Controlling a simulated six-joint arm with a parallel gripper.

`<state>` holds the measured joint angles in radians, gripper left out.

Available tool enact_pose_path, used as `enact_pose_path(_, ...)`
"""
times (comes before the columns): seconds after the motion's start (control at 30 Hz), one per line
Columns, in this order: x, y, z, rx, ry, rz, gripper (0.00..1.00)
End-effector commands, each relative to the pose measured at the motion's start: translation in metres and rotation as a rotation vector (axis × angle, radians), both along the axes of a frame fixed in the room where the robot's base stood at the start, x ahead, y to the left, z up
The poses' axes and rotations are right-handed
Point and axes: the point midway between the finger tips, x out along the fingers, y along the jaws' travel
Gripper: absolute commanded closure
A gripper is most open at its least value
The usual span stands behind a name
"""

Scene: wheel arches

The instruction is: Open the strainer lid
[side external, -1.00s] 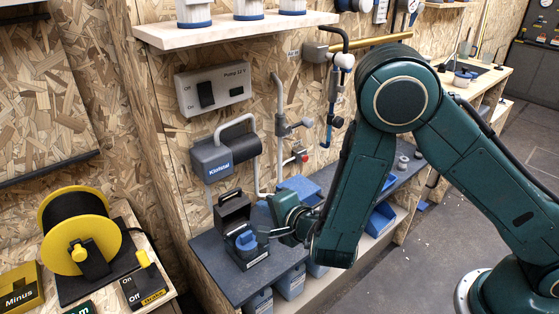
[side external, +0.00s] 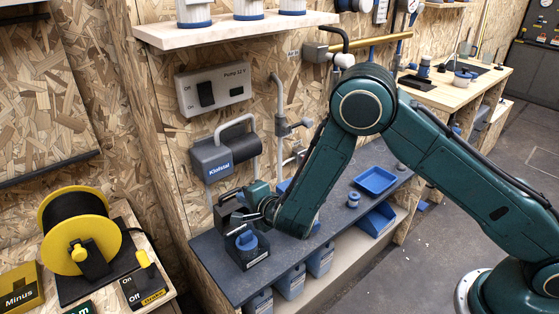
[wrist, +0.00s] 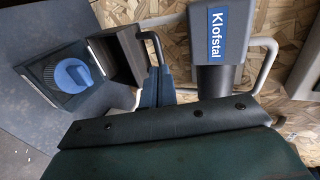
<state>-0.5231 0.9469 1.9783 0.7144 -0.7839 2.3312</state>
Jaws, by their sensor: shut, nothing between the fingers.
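The strainer is a dark block with a blue knob (side external: 246,240) on top, at the near end of the grey bench. The knob also shows at left in the wrist view (wrist: 73,75). A dark boxy part (side external: 226,212) with a thin handle stands upright right behind the knob; it also shows in the wrist view (wrist: 122,52). I cannot tell for sure whether it is the raised lid. My gripper (side external: 252,216) is shut and empty, beside this upright part and above and behind the knob. Whether it touches the part is unclear.
The grey Klofstal pump (side external: 226,158) with its pipe is on the wall just behind. A blue tray (side external: 375,181) and a small blue-grey spool (side external: 353,200) are on the bench to the right. A yellow cable reel (side external: 80,232) stands at left. The bench front is clear.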

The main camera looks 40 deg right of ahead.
Motion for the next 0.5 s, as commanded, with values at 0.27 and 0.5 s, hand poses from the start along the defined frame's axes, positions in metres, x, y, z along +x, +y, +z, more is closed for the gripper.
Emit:
enact_pose_path(0.27, 0.027, 0.000, -0.010, 0.001, -0.001, -0.001, 1.00)
enact_pose_path(0.5, 0.036, 0.000, -0.014, 0.000, 0.000, -0.001, 1.00)
